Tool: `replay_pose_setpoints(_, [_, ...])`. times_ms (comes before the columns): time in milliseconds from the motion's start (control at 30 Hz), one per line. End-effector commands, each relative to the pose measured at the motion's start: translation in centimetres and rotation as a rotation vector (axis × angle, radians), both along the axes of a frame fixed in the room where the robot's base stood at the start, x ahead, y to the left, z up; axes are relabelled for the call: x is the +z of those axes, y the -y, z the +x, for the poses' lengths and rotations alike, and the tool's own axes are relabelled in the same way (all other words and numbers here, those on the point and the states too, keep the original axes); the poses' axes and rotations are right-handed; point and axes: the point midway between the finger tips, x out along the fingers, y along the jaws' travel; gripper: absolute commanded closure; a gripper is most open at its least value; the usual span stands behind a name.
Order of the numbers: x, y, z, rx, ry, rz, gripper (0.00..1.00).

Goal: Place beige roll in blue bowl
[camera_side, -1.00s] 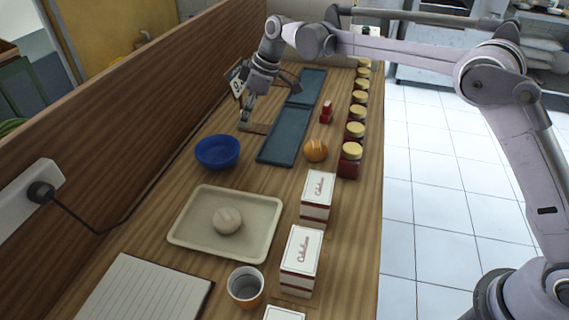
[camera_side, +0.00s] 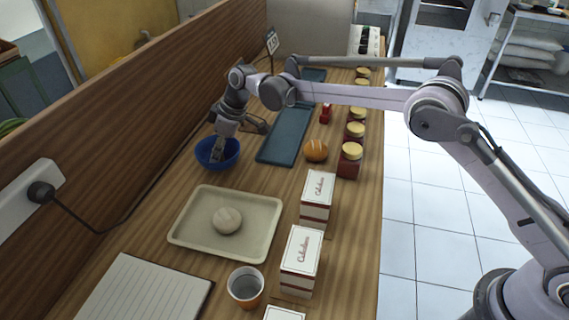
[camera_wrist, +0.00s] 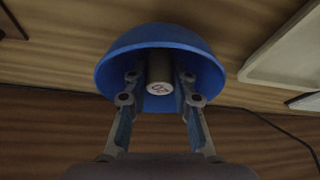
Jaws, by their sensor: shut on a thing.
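The beige roll (camera_side: 227,220), round and pale, lies on the cream tray (camera_side: 187,236), away from my gripper. The blue bowl (camera_side: 204,160) stands behind the tray, near the wooden wall. My gripper (camera_side: 218,156) points down into the bowl. In the wrist view, the fingers of my gripper (camera_wrist: 160,82) reach inside the rim of the blue bowl (camera_wrist: 150,42). They are shut on a short grey-beige cylinder (camera_wrist: 159,74) with a pale, dark-marked end face. I cannot tell whether the cylinder touches the bowl's floor.
An orange bun (camera_side: 316,151) lies right of the dark blue mat (camera_side: 284,137). Red-and-white boxes (camera_side: 301,257), a cup (camera_side: 246,287) and a notebook (camera_side: 145,291) stand or lie nearer the front. Several yellow-lidded jars (camera_side: 349,160) line the right edge.

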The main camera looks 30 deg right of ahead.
Motion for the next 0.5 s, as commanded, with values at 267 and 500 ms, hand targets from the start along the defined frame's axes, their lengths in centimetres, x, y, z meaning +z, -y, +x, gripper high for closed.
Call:
replay_pose_setpoints(267, [-0.13, 0.01, 0.0, 0.0, 0.0, 0.0, 1.0])
replay_pose_setpoints(500, [-0.31, 0.02, 0.0, 0.0, 0.0, 0.0, 0.52])
